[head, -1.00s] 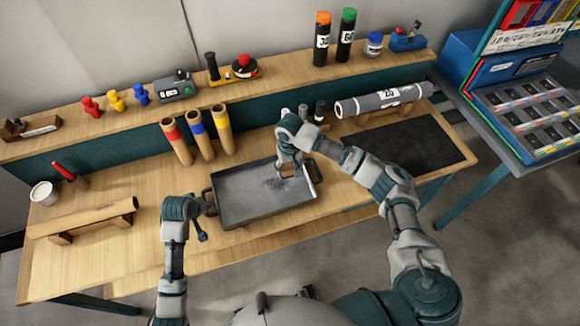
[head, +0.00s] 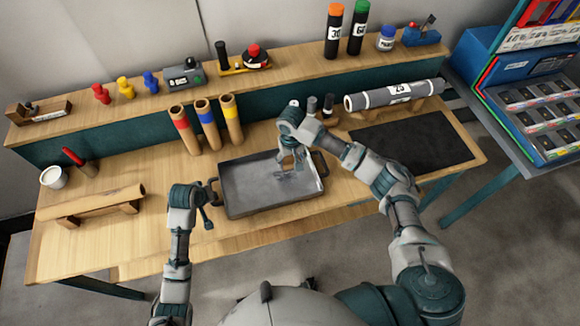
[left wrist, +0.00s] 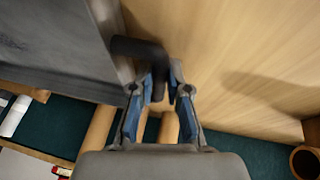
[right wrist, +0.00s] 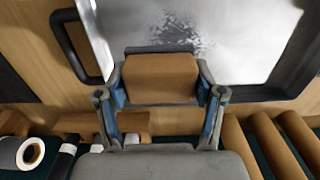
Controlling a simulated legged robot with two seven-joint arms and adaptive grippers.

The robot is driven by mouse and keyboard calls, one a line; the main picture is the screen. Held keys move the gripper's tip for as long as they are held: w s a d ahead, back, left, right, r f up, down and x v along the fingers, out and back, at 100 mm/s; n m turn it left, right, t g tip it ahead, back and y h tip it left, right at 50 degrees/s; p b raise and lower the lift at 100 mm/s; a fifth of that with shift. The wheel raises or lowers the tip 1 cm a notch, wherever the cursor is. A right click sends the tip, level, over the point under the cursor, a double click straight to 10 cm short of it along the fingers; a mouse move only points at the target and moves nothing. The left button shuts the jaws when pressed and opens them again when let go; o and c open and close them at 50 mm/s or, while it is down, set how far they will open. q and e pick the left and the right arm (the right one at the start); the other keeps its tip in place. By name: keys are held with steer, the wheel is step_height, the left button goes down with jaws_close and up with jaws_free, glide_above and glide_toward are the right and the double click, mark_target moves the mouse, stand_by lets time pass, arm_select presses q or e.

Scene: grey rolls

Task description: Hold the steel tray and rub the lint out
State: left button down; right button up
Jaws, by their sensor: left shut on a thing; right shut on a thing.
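The steel tray (head: 245,188) lies on the wooden bench, with a dark loop handle at each end. My left gripper (left wrist: 160,82) is shut on its left handle (left wrist: 137,47); in the head view that gripper (head: 207,207) is at the tray's left end. My right gripper (right wrist: 160,80) is shut on a brown block (right wrist: 160,76) with a dark strip along its far edge. In the head view this gripper (head: 296,162) is over the right part of the tray. Grey lint specks (right wrist: 178,32) show on the tray floor just beyond the block. Whether the block touches the floor is unclear.
Three tubes with coloured bands (head: 207,125) stand behind the tray. A grey roll (head: 394,95) lies on a rest at the back right, behind a dark mat (head: 412,142). A brown roll (head: 90,202) lies at the left. The bench front is clear.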

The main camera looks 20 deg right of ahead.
arm_select(q)
steer(key=shift+a, duration=0.1)
arm_select(e)
glide_toward(275, 177)
steer(key=s+r, duration=0.1)
steer(key=shift+s+d+f, duration=0.1)
steer(key=shift+f, duration=1.55)
steer(key=shift+s+f, duration=0.1)
steer(key=shift+f, duration=1.55)
steer(key=shift+d+f, duration=0.5)
steer(key=shift+f, duration=0.05)
steer(key=shift+c, duration=0.3)
steer(key=shift+d, duration=1.85)
steer(key=shift+a, duration=2.3)
steer(key=shift+w+a, duration=0.1)
steer(key=shift+w, duration=0.5)
steer(key=shift+d, duration=2.35)
steer(key=shift+a, duration=2.2)
steer(key=shift+a+r, duration=0.1)
steer(key=shift+a, duration=0.1)
step_height(275, 177, up, 8)
steer(key=shift+d+f, duration=0.1)
